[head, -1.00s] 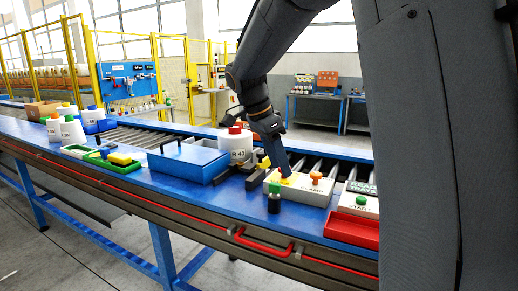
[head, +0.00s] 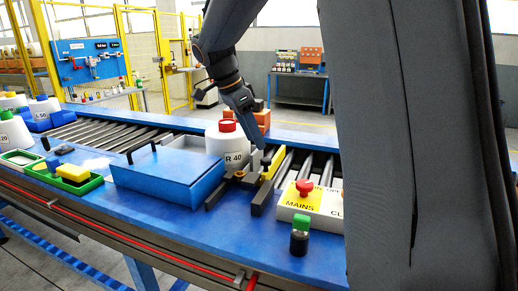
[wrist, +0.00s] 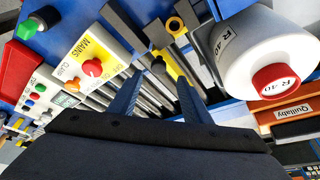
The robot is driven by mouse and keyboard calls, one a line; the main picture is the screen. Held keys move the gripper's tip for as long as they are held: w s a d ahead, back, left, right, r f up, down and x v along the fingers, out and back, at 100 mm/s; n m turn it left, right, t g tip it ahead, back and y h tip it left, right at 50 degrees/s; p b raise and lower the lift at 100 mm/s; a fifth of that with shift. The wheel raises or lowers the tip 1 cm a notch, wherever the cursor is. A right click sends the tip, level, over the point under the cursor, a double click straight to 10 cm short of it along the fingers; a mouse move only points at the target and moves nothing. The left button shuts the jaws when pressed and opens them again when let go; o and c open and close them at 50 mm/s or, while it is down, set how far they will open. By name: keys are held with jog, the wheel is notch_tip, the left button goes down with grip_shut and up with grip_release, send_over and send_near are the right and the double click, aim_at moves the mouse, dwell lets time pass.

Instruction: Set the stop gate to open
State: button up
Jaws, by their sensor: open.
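The stop gate (head: 279,162) is a yellow plate with a black knob (head: 266,161), at the near end of the rollers on the blue bench. In the wrist view the yellow gate (wrist: 172,68) and its black knob (wrist: 158,67) lie just beyond my fingertips, between them in the picture. My gripper (head: 257,143) is above the gate, pointing down. The wrist view shows its two blue fingers apart (wrist: 157,88), with nothing held between them. I cannot tell whether a finger touches the knob.
A white bobbin marked R 40 (head: 228,148) with a red cap stands just left of the gate. A blue lidded box (head: 170,178) is further left.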

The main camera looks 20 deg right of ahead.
aim_at(266, 159)
jog(key=x, duration=0.2)
jog(key=p+x, duration=0.1)
jog(key=x, duration=0.2)
jog(key=p+x, duration=0.1)
jog(key=x, duration=0.1)
jog(key=shift+s+d+f, duration=0.1)
jog(key=shift+d+f, duration=0.05)
jog(key=shift+d, duration=0.25)
jog(key=shift+c, duration=0.4)
grip_shut()
